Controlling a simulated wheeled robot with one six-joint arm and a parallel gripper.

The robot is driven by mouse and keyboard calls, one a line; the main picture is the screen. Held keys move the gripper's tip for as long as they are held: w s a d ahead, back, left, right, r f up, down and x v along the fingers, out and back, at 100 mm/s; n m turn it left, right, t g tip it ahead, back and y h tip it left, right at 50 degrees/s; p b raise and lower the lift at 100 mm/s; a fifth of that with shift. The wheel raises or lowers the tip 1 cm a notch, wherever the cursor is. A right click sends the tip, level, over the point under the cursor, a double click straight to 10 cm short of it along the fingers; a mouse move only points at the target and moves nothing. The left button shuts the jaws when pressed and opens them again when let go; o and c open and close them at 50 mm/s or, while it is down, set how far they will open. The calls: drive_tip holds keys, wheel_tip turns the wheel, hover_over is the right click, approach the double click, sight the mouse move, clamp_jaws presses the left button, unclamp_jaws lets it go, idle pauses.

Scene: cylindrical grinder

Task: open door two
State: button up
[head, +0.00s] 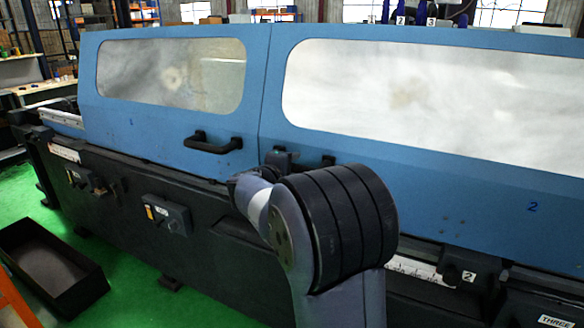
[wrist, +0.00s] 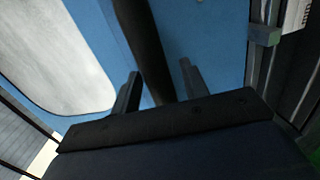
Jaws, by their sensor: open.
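Door two (head: 450,185) is the right blue door of the grinder, marked "2", with a large window; it looks closed. Its black handle is mostly hidden behind my arm in the head view, with one end (head: 328,161) showing. In the wrist view a black handle bar (wrist: 143,40) runs between the two fingers of my gripper (wrist: 159,69), against the blue door panel (wrist: 100,45). The fingers are open, one on each side of the bar; I cannot tell whether they touch it. In the head view my gripper is largely hidden by my arm.
Door one (head: 150,135), at the left, looks closed and has its own black handle (head: 213,143). The dark machine base (head: 130,205) with control boxes runs below the doors. A black bin (head: 50,265) stands on the green floor at lower left.

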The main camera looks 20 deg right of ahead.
drive_tip(key=shift+c, duration=0.5)
clamp_jaws()
drive_tip(key=shift+f, duration=0.1)
